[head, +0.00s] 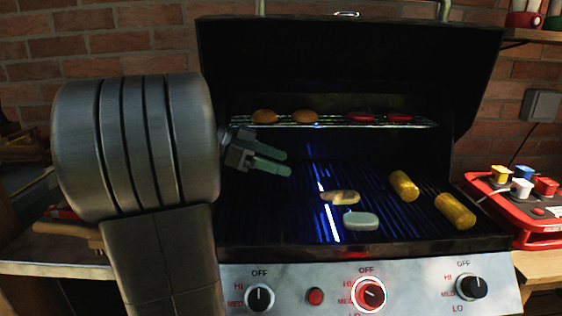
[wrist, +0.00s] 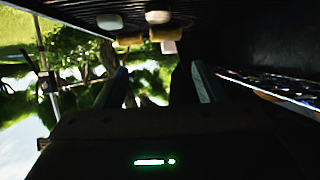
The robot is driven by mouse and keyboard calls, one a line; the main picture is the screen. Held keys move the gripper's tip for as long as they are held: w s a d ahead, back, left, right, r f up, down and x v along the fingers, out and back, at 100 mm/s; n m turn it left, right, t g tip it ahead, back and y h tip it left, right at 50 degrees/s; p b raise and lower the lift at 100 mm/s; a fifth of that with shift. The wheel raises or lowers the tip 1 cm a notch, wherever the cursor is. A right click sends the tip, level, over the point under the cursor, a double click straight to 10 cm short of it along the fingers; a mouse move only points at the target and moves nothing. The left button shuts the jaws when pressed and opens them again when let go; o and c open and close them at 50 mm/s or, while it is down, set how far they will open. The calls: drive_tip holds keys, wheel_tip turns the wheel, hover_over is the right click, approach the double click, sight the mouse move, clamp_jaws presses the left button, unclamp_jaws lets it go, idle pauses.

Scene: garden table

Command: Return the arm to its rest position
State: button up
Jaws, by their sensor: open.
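My gripper (head: 284,162) is inside the open grill, above the left part of the cooking grate (head: 270,222) and below the upper rack (head: 330,123). Its two greenish fingers point right, a little apart, with nothing between them. My arm reaches in from the left and hides the grill's left side. In the wrist view the gripper (wrist: 162,84) shows two dark, parted fingers with an empty gap.
A tan piece (head: 340,197), a pale piece (head: 360,220) and two yellow cobs (head: 404,185) (head: 455,211) lie on the grate. Buns (head: 264,116) and red patties (head: 364,117) sit on the rack. The raised lid (head: 340,55) stands behind.

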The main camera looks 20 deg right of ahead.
sight(332, 195)
drive_tip(key=shift+d, duration=0.1)
drive_tip(key=b+x, duration=0.2)
drive_tip(key=x, duration=1.2)
drive_tip(key=shift+r, duration=0.25)
